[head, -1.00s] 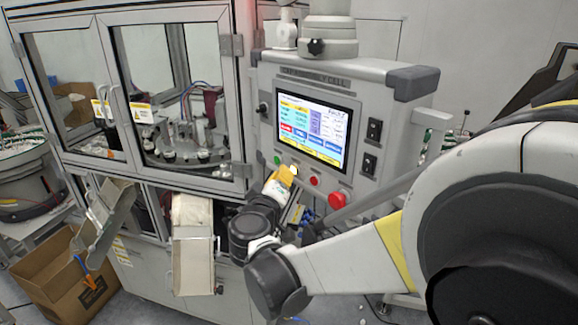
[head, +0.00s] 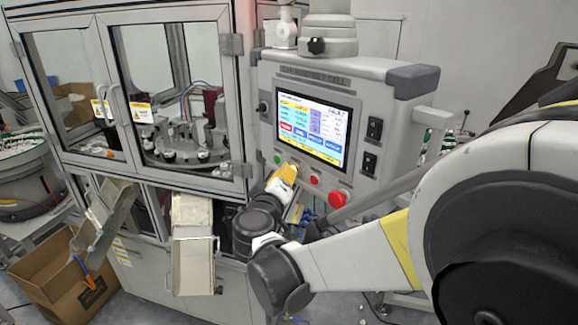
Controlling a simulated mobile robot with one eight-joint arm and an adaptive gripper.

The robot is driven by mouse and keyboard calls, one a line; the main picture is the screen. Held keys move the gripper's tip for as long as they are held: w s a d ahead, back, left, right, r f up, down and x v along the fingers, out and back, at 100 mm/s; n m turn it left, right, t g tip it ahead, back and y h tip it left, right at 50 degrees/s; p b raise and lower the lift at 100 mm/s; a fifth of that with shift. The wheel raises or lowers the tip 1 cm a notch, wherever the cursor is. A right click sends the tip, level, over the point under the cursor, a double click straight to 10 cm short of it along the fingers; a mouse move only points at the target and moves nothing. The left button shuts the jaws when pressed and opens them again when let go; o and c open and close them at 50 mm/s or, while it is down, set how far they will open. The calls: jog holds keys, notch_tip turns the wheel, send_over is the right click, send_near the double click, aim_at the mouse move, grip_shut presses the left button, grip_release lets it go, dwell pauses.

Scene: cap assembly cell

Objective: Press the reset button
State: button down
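The control panel (head: 300,75) of the cap assembly cell has a lit screen (head: 312,130) and a row of buttons under it. A green button (head: 277,159) is at the left of the row. A small red button (head: 315,181) and a larger red mushroom button (head: 339,199) are to the right.
Two black switches (head: 372,143) are on the panel right of the screen. The glass-doored cabinet (head: 240,100) stands at the left, with a metal chute (head: 192,250) below. A cardboard box (head: 45,275) is on the floor at lower left.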

dwell(0.4)
jog(key=shift+s+a, duration=0.3)
jog(key=s+a, duration=0.1)
jog(key=a, duration=0.1)
jog(key=s+a+b, duration=0.1)
jog(key=s+a, duration=0.1)
jog(key=shift+s+a, duration=0.3)
jog(key=shift+a, duration=0.1)
dwell(0.6)
